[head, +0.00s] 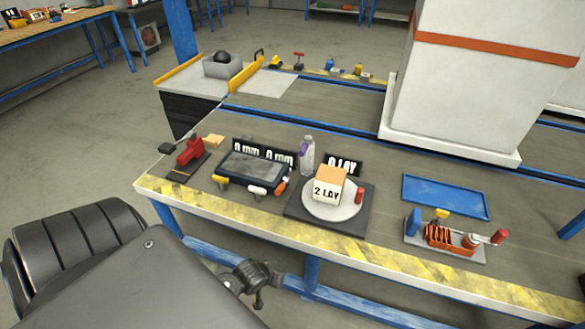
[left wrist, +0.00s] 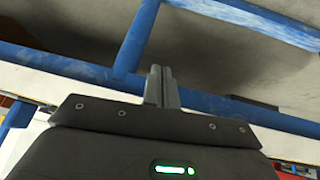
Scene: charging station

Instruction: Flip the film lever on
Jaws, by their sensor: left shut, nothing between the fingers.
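Several small levers and handles show on the table in the head view, and I cannot tell for sure which is the film lever. A red handle (head: 359,195) stands at the right of a white turntable disc (head: 318,211) that carries a block marked "2 LAY" (head: 329,187). A counter sign "0 LAY" (head: 344,164) stands behind it. My left gripper (left wrist: 161,69) is shut and empty in the left wrist view, with blue beams behind it and no lever near its fingers. My right gripper is not in view.
A red device (head: 189,151) stands at the table's left end, beside a dark panel (head: 254,169) with coloured handles. A purple-and-clear bottle (head: 307,155) stands behind the turntable. A blue tray (head: 446,196) and an orange coil unit (head: 447,237) are at the right. The yellow-striped front edge (head: 300,240) is clear.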

